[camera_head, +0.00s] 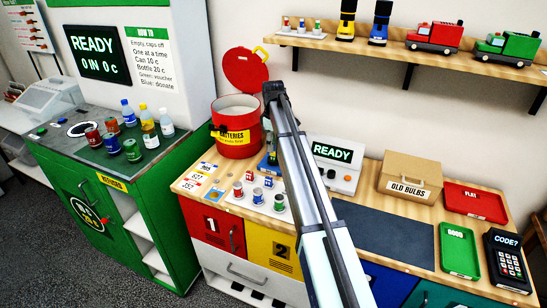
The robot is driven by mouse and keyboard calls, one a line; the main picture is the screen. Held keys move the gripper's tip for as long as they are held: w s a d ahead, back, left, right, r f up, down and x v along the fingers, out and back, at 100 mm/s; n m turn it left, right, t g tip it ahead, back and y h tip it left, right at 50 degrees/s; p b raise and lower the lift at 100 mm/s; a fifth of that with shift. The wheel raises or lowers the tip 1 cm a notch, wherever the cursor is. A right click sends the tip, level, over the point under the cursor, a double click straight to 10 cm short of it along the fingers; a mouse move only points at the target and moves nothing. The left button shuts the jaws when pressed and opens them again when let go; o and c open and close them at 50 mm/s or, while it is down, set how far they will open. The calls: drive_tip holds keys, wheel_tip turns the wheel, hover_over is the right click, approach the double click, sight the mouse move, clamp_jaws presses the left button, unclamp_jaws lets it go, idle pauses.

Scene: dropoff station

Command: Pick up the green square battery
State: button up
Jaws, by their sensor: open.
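Several small batteries stand on a white tray (230,196) on the wooden counter, left of my arm. My arm rises from the bottom edge to a dark joint near the red pot. My gripper itself cannot be made out.
A red pot (236,147) labelled batteries stands open behind the tray. Right of my arm are a READY device (332,151), a cardboard box (411,168), a red tray (475,195), a green tray (459,260) and a keypad (507,258). A dark mat (400,238) is bare. A shelf (400,45) hangs above.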

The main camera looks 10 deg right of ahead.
sight(273, 157)
drive_tip(key=shift+w+d+f+p, duration=0.15)
drive_tip(key=shift+f+p, duration=0.35)
drive_tip(key=shift+f, duration=0.65)
drive_tip(key=shift+w+f+p, duration=0.15)
drive_tip(key=shift+f+p, duration=0.35)
drive_tip(key=shift+f, duration=0.65)
clamp_jaws()
